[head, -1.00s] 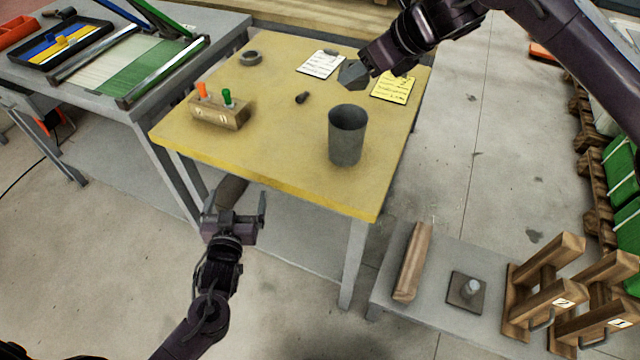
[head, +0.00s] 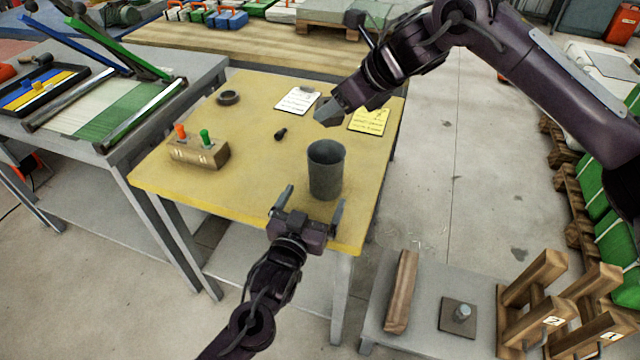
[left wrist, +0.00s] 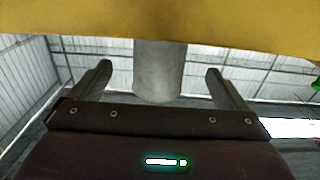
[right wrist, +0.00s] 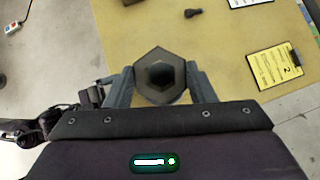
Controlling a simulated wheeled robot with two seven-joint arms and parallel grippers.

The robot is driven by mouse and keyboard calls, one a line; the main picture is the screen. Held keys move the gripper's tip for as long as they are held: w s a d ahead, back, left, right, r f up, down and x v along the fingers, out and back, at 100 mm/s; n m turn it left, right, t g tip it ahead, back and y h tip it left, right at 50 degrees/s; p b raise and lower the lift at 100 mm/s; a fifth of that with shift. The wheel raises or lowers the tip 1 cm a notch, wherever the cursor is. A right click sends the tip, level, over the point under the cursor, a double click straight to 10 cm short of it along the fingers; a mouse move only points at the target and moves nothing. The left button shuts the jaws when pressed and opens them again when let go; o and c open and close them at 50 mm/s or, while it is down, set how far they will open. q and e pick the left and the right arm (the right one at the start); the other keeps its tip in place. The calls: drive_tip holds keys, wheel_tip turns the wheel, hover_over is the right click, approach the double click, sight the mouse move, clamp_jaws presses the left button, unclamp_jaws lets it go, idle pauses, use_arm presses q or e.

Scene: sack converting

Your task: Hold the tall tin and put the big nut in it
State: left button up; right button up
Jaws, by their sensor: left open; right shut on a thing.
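The tall tin (head: 326,172) is a dark grey open cylinder. It stands upright on the yellow table near its front right edge. In the left wrist view the tin (left wrist: 160,72) shows between and beyond the fingers. My left gripper (head: 312,202) is open at the table's front edge, its fingers pointing at the tin, with nothing between them. My right gripper (head: 340,104) is shut on the big nut (head: 328,115), a grey hexagonal piece, above the table and behind the tin. The nut's hexagonal face and dark hole (right wrist: 160,74) show in the right wrist view.
On the yellow table (head: 255,125) are a wooden block (head: 198,153) with orange and green pegs, a dark ring (head: 229,97), a small dark bolt (head: 281,134), a white sheet (head: 297,100) and a yellow note (head: 370,121).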

sight(320, 186)
use_arm(q)
drive_tip(key=x, duration=0.6)
drive_tip(key=shift+w, duration=0.3)
use_arm(e)
drive_tip(key=shift+r, duration=0.1)
use_arm(q)
drive_tip(key=c, duration=1.1)
use_arm(e)
drive_tip(key=shift+w+a, duration=0.1)
drive_tip(key=shift+a, duration=0.15)
wheel_tip(320, 186, down, 9)
idle(3.7)
drive_tip(key=o, duration=1)
drive_tip(key=shift+c, duration=0.2)
